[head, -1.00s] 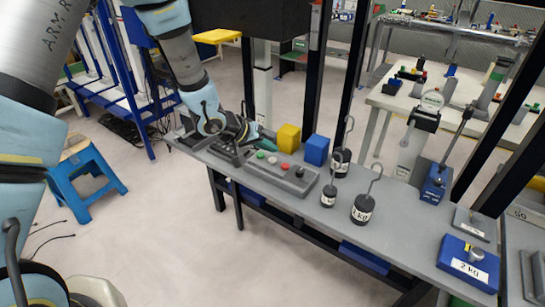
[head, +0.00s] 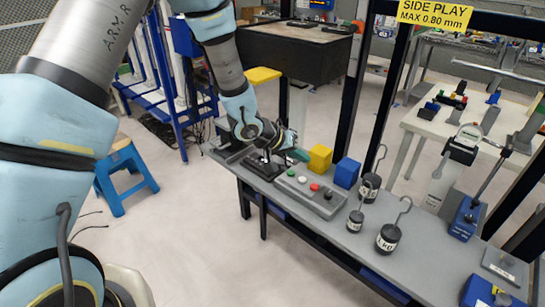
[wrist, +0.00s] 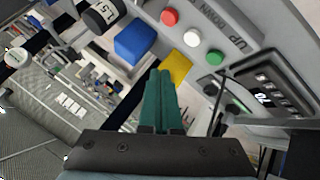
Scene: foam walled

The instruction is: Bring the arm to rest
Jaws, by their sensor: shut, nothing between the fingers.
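My gripper (head: 299,155) is at the left end of the grey workbench (head: 325,222), just above it and beside the button panel and the yellow cube. In the wrist view its green fingers (wrist: 166,100) lie together, shut, with nothing between them. My arm reaches in from the left and bends down toward the bench. A yellow cube (head: 319,158) and a blue cube (head: 346,172) stand to the right of the fingers. In the wrist view the yellow cube (wrist: 175,68) shows just beyond the fingertips.
The button panel (head: 310,192) lies in front of the cubes. Several hooked black weights (head: 388,237) stand right of it. A blue-based gauge stand (head: 465,217) is farther right. Black uprights (head: 355,85) rise behind the bench. A blue stool (head: 122,172) stands left on open floor.

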